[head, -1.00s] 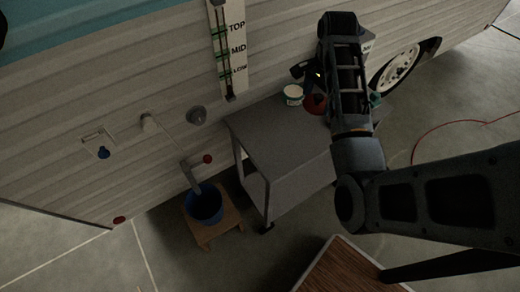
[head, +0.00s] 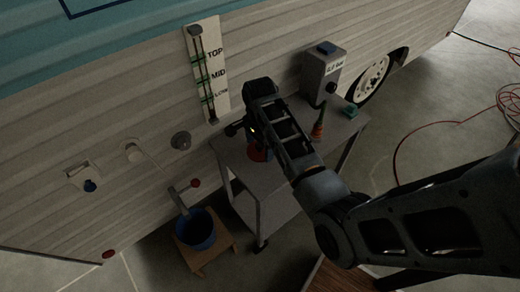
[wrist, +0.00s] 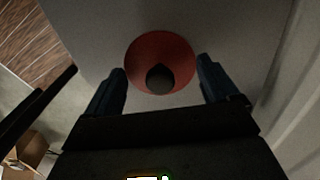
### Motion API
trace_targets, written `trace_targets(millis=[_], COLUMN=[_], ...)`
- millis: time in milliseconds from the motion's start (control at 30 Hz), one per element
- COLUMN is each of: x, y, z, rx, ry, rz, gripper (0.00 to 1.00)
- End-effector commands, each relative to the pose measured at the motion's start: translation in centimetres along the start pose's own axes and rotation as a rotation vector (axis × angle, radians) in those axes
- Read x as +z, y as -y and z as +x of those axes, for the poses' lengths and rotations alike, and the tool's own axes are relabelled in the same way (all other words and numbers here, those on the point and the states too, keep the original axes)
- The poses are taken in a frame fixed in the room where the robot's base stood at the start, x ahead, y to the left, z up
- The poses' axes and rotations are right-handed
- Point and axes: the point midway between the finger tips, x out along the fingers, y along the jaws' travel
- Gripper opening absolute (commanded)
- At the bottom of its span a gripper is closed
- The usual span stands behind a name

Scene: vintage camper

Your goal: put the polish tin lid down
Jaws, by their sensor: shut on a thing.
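The polish tin lid looks like a round red disc with a dark knob. In the wrist view the lid (wrist: 140,58) is between my two fingers, and in the head view it (head: 257,154) shows just below my gripper (head: 248,136). My gripper (wrist: 162,82) is shut on the lid, over the grey cart top (head: 262,181). I cannot tell whether the lid touches the cart top. The white and green tin seen earlier on the cart is hidden now, probably behind my gripper and arm.
A grey box (head: 322,72), a red-orange cone-shaped item (head: 318,130) and a green item (head: 350,112) stand on the cart's right part. A blue bucket (head: 196,230) sits on a wooden stool at left. The camper wall (head: 100,110) rises behind. The cart's near left top is bare.

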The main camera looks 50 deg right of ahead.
Motion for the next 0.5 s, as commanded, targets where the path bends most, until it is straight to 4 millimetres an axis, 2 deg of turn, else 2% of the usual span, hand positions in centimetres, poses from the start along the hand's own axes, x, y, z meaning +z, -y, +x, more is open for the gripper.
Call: trace_targets(millis=[100,200,500], x=[0.0,0.0,-0.1], y=[-0.1,-0.1,-0.1], z=[1.7,2.5,2.7], rx=[0.003,0.001,0.000], ry=[0.001,0.000,0.000], rz=[0.001,0.000,0.000], gripper=[0.58,0.58,0.58])
